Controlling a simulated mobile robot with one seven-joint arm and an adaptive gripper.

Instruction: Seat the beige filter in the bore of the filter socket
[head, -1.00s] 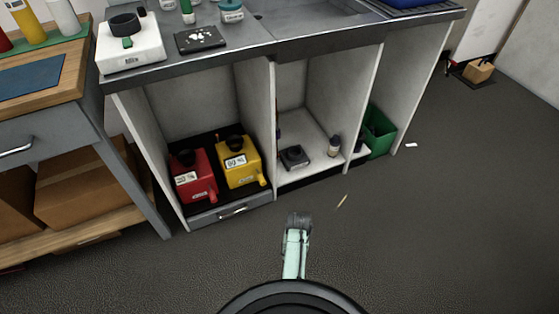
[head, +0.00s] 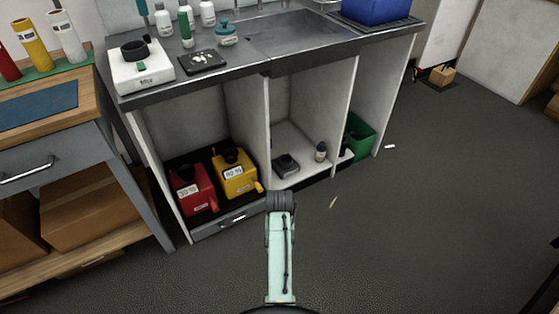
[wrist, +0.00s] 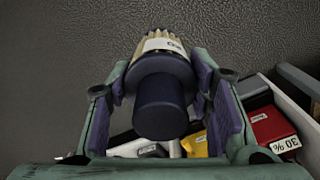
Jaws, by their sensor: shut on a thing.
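My gripper (wrist: 162,92) is shut on the beige filter (wrist: 158,36), seen in the wrist view. The filter has a ribbed beige body, a white label and a dark navy cap and stem toward the camera. The gripper's fingers lie on either side of the dark part. In the head view my arm reaches up from the bottom edge, and the gripper and filter cannot be made out there. A white block with a dark ring on top (head: 137,50) stands on the counter at the left. It may be the filter socket; its bore is not clear. The filter is apart from it.
The grey counter (head: 262,66) holds a black plate (head: 202,62), bottles and a sink. Below are a red container (head: 193,191), a yellow container (head: 236,175) and a green bin (head: 360,138). A wooden bench (head: 60,105) stands at left. The floor at right is mostly clear.

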